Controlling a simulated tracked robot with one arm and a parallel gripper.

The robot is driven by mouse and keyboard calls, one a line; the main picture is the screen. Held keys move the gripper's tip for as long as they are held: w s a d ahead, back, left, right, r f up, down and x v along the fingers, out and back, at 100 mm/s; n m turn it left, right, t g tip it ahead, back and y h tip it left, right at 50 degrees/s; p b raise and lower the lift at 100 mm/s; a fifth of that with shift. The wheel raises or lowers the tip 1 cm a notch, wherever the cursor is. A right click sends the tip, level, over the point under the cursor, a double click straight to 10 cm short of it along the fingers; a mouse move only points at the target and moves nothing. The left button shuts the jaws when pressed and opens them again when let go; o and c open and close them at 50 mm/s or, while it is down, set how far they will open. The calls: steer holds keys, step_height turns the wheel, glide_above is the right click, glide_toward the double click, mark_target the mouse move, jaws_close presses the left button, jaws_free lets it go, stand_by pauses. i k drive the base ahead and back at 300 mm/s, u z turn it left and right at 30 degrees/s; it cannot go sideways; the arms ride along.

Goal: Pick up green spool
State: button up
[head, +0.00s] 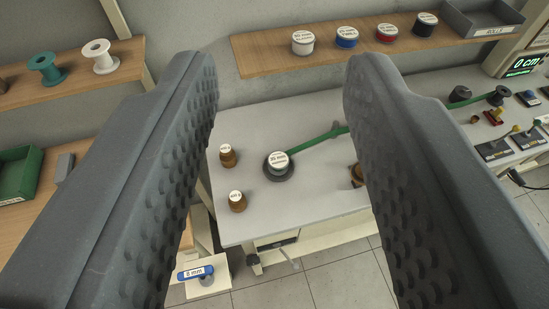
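A green spool (46,68) stands upright on the wooden shelf at the upper left, left of a white spool (101,56). My gripper (282,85) is open, with its two dark dimpled fingers wide apart and nothing between them close by. The green spool lies outside the fingers, beyond the left one, and apart from it.
A grey table (240,120) holds small brown pots, a dark reel with green band and several devices. A wooden shelf (262,61) carries white, blue, red and black rolls and a grey tray (482,30). A green bin (20,172) sits lower left.

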mark_target(278, 160)
steer(key=i, duration=0.95)
steer(key=z, duration=0.05)
